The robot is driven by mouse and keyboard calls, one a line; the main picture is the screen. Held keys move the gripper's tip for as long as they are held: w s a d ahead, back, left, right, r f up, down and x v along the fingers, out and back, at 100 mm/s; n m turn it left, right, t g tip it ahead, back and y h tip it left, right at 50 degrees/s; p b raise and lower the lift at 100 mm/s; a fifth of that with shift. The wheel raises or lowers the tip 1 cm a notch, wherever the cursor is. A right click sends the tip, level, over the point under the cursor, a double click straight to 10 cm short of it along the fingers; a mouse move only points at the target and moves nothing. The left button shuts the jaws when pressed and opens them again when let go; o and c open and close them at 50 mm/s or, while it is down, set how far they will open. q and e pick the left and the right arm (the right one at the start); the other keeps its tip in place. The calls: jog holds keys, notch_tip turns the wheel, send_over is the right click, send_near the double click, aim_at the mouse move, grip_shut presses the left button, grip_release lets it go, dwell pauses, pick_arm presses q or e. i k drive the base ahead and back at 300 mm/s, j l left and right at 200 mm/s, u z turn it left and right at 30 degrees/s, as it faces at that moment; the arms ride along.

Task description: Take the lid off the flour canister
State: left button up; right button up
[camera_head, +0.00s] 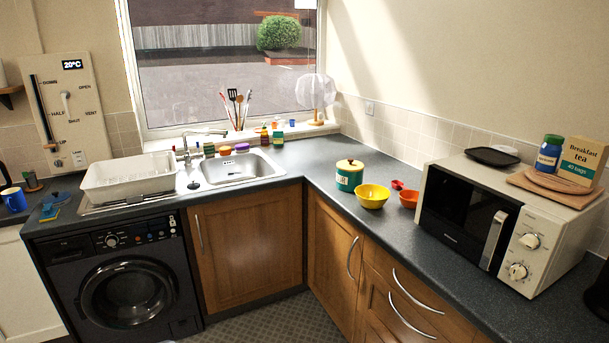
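A teal canister (348,182) with a pale label on its front stands upright on the dark worktop, right of the sink. The label is too small to read. Its cream lid (350,164) sits on top and has a small dark reddish knob. No other canister of this kind is in view. Neither of my grippers shows in the head view.
A yellow bowl (371,197) stands close in front of the canister, at its right. Red measuring cups (398,185) and an orange bowl (409,199) lie further right, before the microwave (490,222). The worktop left of the canister, towards the sink (240,168), is clear.

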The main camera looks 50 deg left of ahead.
aim_at(349, 165)
jog(key=u, duration=1.35)
jog(key=i+j, duration=0.3)
jog(key=i, duration=0.15)
jog(key=i+j, duration=0.3)
jog(key=i, duration=0.1)
